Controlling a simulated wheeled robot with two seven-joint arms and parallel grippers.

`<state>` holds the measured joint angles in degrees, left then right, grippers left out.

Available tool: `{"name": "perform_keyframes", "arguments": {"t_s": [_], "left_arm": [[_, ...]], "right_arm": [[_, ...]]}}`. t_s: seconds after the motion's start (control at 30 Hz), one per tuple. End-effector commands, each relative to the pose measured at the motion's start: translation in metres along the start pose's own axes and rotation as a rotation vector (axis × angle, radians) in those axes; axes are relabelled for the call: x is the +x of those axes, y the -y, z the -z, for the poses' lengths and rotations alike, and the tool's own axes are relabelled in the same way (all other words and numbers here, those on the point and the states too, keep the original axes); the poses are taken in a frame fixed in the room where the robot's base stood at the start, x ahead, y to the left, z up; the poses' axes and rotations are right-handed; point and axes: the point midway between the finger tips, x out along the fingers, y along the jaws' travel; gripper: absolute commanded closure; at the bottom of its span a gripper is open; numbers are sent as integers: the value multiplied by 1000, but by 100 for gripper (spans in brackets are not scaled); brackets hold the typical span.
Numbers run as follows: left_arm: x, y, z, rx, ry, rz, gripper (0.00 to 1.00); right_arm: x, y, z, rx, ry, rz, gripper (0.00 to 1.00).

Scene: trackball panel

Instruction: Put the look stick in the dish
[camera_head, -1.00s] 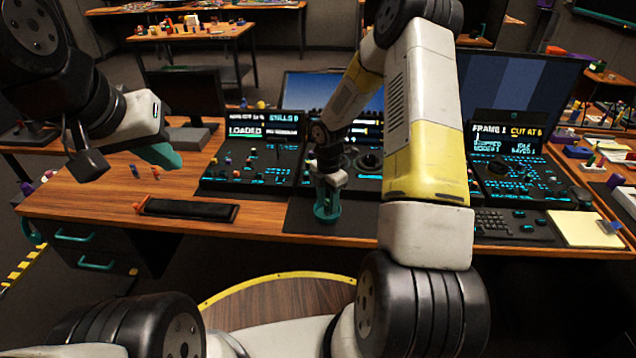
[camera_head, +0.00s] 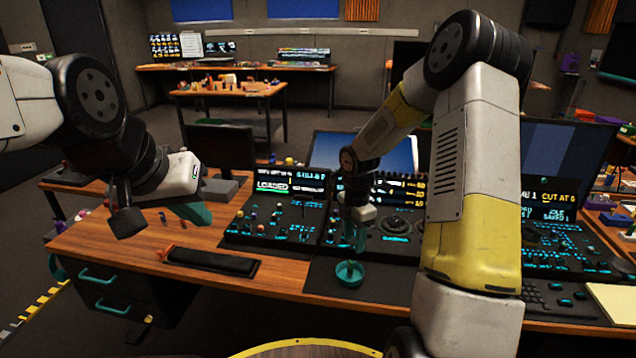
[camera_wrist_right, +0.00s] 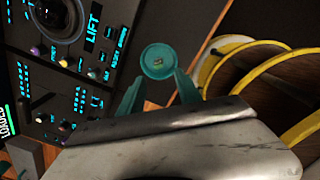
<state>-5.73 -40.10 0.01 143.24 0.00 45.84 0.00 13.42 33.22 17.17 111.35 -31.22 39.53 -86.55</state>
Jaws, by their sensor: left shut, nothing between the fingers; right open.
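The teal round dish (camera_head: 349,273) stands on the dark mat at the desk's front edge. In the right wrist view the dish (camera_wrist_right: 149,70) lies just past the fingertips, with a small greenish-yellow thing (camera_wrist_right: 158,60) inside; I cannot tell for sure that it is the look stick. My right gripper (camera_head: 357,245) is open above the dish, apart from it; its teal fingers (camera_wrist_right: 159,80) have nothing between them. My left gripper (camera_head: 197,215) is shut and empty above the left of the desk. Small coloured pegs (camera_head: 162,218) stand on the wood below it.
A console panel with knobs (camera_head: 270,222) and a trackball panel (camera_head: 400,228) stand behind the dish. Monitors stand at the back. Bare wood (camera_head: 110,240) is free at the left.

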Motion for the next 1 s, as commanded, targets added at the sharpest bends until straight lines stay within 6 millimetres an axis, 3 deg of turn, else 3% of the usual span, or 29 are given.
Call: {"name": "perform_keyframes", "arguments": {"t_s": [0.03,0.2,0.5,0.7,0.83,1.0], "left_arm": [[0,0,0,0,0,0,100],[0,0,0,0,0,0,100],[0,0,0,0,0,0,100],[0,0,0,0,0,0,100],[0,0,0,0,0,0,100],[0,0,0,0,0,0,100]], "right_arm": [[-24,4,-1,70,21,-22,59],[-102,32,7,417,50,-106,59],[-210,104,41,1067,-54,-290,59],[-252,157,72,1476,-248,-377,59],[-266,184,90,1678,-387,-392,59],[-272,202,104,1822,-506,-382,59]]}}
